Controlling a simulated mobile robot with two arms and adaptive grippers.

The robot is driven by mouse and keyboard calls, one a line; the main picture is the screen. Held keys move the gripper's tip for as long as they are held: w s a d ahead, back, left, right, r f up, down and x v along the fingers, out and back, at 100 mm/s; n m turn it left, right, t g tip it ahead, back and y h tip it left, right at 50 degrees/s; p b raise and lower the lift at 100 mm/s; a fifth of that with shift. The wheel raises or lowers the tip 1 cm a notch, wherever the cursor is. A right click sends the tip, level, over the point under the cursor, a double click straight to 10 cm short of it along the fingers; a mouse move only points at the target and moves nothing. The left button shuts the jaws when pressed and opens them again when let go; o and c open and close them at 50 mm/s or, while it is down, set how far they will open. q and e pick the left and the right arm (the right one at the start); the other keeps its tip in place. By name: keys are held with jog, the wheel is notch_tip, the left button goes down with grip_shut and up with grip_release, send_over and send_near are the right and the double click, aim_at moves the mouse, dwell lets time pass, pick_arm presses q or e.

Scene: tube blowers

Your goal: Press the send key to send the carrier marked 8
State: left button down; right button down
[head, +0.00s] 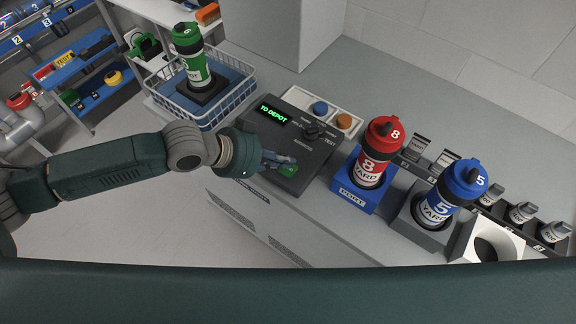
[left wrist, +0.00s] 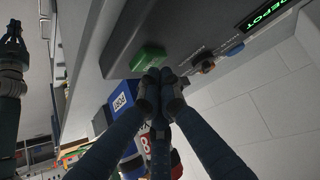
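The red carrier marked 8 (head: 372,155), labelled YARD, stands upright in the blue port (head: 362,194). The dark control panel (head: 268,142) has a lit display (head: 272,114) reading TO DEPOT, a selector knob (head: 312,131) and a green key (head: 289,171). My left gripper (head: 288,163) is over the green key in the head view. In the left wrist view its fingertips (left wrist: 160,75) are together and empty, at the edge of the green key (left wrist: 149,59); I cannot tell whether they touch it. My right gripper (left wrist: 13,30) shows only at the left edge of the left wrist view.
A blue carrier marked 5 (head: 447,195) stands in a grey holder right of the port. A green carrier (head: 191,55) stands in a wire basket (head: 231,113) behind the left arm. Small grey canisters (head: 522,212) line the right side.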

pick_arm(q)
jog(key=shift+f, duration=0.4)
dwell(0.5)
jog(key=shift+r+p, duration=0.8)
jog(key=shift+p, duration=0.15)
jog(key=shift+r, duration=0.1)
notch_tip(320, 180, up, 5)
jog(key=p, duration=0.5)
dwell(0.5)
